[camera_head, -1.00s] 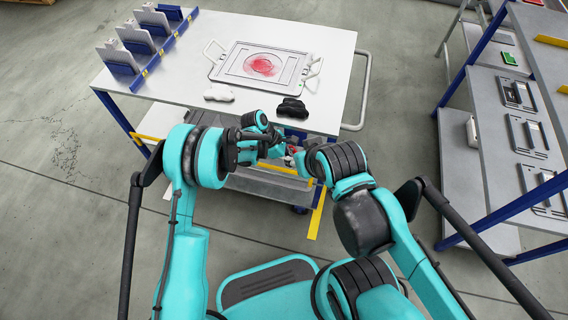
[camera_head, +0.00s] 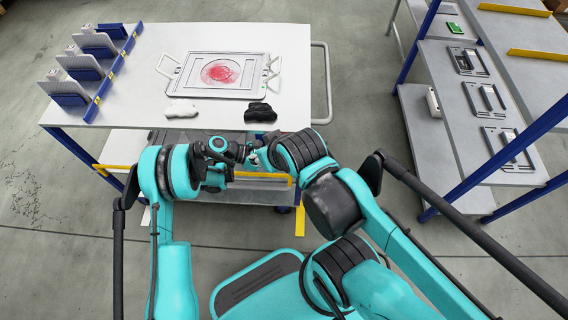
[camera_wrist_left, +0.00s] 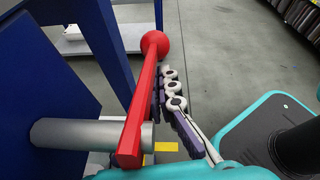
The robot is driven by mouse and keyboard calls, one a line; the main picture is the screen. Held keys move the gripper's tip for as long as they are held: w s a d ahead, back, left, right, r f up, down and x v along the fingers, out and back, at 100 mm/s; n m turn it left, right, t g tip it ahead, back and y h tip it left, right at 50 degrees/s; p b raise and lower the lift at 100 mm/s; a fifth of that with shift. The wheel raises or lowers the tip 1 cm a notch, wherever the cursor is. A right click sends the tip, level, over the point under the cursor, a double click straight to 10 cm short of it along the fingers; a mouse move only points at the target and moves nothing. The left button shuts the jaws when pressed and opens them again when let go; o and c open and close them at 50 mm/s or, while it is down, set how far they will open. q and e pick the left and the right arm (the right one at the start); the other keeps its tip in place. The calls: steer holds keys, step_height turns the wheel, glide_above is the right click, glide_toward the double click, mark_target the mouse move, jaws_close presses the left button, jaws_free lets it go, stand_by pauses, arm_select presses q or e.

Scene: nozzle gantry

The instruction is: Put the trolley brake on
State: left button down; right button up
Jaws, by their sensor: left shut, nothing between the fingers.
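The brake lever (camera_wrist_left: 138,105) is a red bar with a round red knob (camera_wrist_left: 155,43) at its far end, in the left wrist view. Its near end sits on a grey cylindrical shaft (camera_wrist_left: 75,134) that comes from a blue trolley post. My left gripper (camera_wrist_left: 169,80) is shut and empty, close along the right side of the lever. I cannot tell whether they touch. In the head view the trolley (camera_head: 300,75) stands in front of me, and my left gripper is low at its front edge, largely hidden by my arms. My right gripper's fingers cannot be made out there.
On the trolley top lie a framed tray (camera_head: 190,75) with a red round patch, a white object (camera_head: 182,111), a black object (camera_head: 261,112) and several holders at the left. A shelf rack (camera_head: 440,120) stands at the right. Bare floor lies between.

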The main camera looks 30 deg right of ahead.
arm_select(q)
steer(key=shift+d+r+h, duration=0.1)
steer(key=shift+r+h, duration=0.05)
steer(key=shift+h, duration=0.15)
stand_by(0.4)
steer(key=w+a+p, duration=0.3)
steer(key=w+a, duration=0.2)
steer(key=a, duration=0.5)
steer(key=shift+w+a+f, duration=0.15)
steer(key=shift+w+f, duration=0.05)
steer(key=shift+f, duration=0.2)
arm_select(e)
steer(key=r, duration=0.1)
steer(key=a+r, duration=0.1)
steer(key=r, duration=0.1)
steer(key=shift+s+a+r, duration=0.1)
steer(key=shift+s+r, duration=0.05)
steer(key=shift+s, duration=0.05)
